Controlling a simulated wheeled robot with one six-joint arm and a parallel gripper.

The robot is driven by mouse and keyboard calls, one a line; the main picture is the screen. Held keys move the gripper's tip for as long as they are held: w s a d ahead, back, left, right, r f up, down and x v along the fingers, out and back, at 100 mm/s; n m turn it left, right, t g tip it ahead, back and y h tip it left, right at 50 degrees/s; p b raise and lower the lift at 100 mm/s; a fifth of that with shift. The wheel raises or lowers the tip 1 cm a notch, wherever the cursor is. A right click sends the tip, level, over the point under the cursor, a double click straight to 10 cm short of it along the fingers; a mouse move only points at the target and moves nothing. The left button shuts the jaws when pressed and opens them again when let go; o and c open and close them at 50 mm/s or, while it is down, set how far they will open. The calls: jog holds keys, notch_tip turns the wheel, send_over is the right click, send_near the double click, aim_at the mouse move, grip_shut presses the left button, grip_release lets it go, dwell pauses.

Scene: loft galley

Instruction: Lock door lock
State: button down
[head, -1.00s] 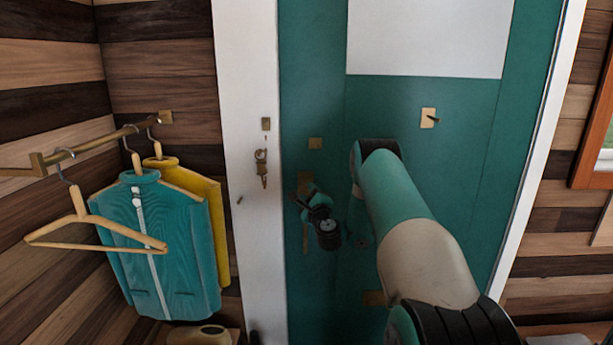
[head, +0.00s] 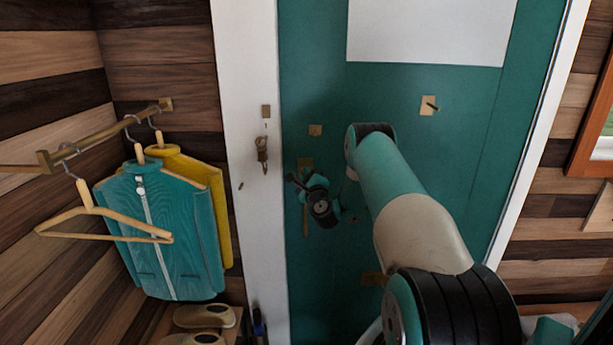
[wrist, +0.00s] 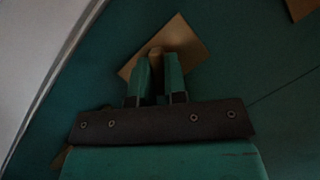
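The teal door (head: 400,130) stands in its white frame (head: 249,220) and looks closed. A brass lock plate (head: 305,163) is near the door's left edge, partly hidden by my gripper (head: 296,180). In the wrist view the brass plate (wrist: 190,45) appears tilted, with a narrow turn piece (wrist: 157,54) sticking out of it. My gripper's two fingers (wrist: 158,72) lie on either side of the turn piece and look closed on it, with no clear gap. The turn piece lines up with the fingers and slants relative to the plate's edges.
A smaller brass plate (head: 315,130) sits above the lock, and a plate with a dark lever (head: 428,105) sits to the right. Keys (head: 262,150) hang on the white frame. Jackets (head: 165,240) hang from a rail at left, with shoes (head: 205,316) below.

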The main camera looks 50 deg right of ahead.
jog(key=n+y, duration=0.1)
jog(key=n, duration=0.2)
jog(key=shift+r+n+g, duration=0.15)
jog(key=shift+n+g, duration=0.15)
jog(key=shift+n, duration=0.1)
jog(key=shift+n+g+y, duration=0.5)
jog(key=shift+n, duration=0.9)
jog(key=c, duration=1.2)
grip_release()
jog(key=shift+o, duration=0.2)
jog(key=b+v, duration=1.6)
jog(key=v, duration=0.1)
jog(key=shift+s, duration=0.25)
